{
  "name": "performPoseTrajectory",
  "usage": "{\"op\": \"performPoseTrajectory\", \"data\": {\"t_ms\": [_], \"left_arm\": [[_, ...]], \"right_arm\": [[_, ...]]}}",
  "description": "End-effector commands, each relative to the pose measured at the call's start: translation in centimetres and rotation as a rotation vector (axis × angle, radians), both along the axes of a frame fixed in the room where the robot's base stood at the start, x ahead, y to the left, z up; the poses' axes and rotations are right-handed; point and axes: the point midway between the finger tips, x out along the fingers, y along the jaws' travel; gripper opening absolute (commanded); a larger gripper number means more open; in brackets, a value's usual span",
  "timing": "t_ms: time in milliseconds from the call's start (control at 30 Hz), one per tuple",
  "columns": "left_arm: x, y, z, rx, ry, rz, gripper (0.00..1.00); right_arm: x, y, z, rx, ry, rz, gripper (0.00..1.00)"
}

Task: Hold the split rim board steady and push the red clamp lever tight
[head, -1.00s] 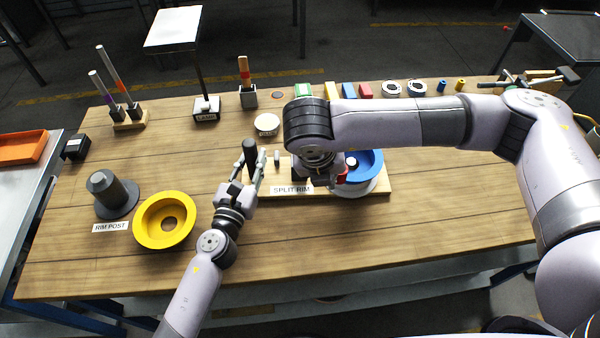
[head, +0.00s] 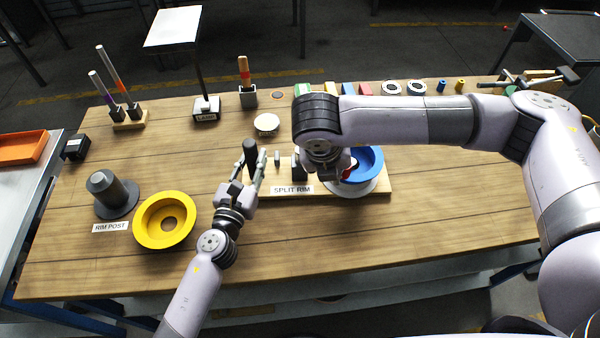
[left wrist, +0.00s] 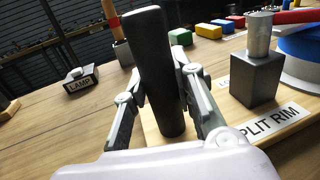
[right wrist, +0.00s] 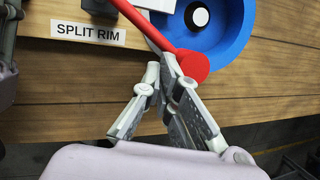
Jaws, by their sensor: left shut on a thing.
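The split rim board (head: 283,176) lies at the table's front middle, carrying a black upright handle (head: 250,152), a dark block with a grey pin (left wrist: 257,75) and a blue rim (head: 369,163). My left gripper (head: 250,166) is shut on the black handle; its fingers sit on both sides of it in the left wrist view. The red clamp lever (right wrist: 183,55) reaches over the blue rim, its round end towards my right gripper. My right gripper (right wrist: 161,70) has its fingertips together, close against the lever, not around it; contact is unclear. My right arm hides part of the board in the head view.
A yellow rim (head: 165,220) and the grey rim post (head: 112,194) stand to the left. A lamp (head: 205,108), a tool holder (head: 248,97) and several coloured blocks line the back. The table front to the right of the board is clear.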

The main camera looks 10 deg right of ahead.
Motion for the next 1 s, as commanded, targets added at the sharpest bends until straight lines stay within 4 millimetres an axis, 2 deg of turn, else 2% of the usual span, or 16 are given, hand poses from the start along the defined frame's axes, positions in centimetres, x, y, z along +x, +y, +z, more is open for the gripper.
{"op": "performPoseTrajectory", "data": {"t_ms": [33, 533, 1000], "left_arm": [[0.2, 0.7, -0.2, 0.005, 0.002, 0.016, 0.00], [0.2, 0.7, -0.2, 0.005, 0.002, 0.016, 0.00], [0.2, 0.7, -0.2, 0.005, 0.002, 0.016, 0.00]], "right_arm": [[-0.1, -0.6, -0.2, -0.015, 0.006, -0.011, 0.00], [0.8, -1.7, -0.2, -0.017, 0.006, -0.013, 0.00], [1.0, -2.0, -0.2, -0.017, 0.006, -0.014, 0.00]]}}
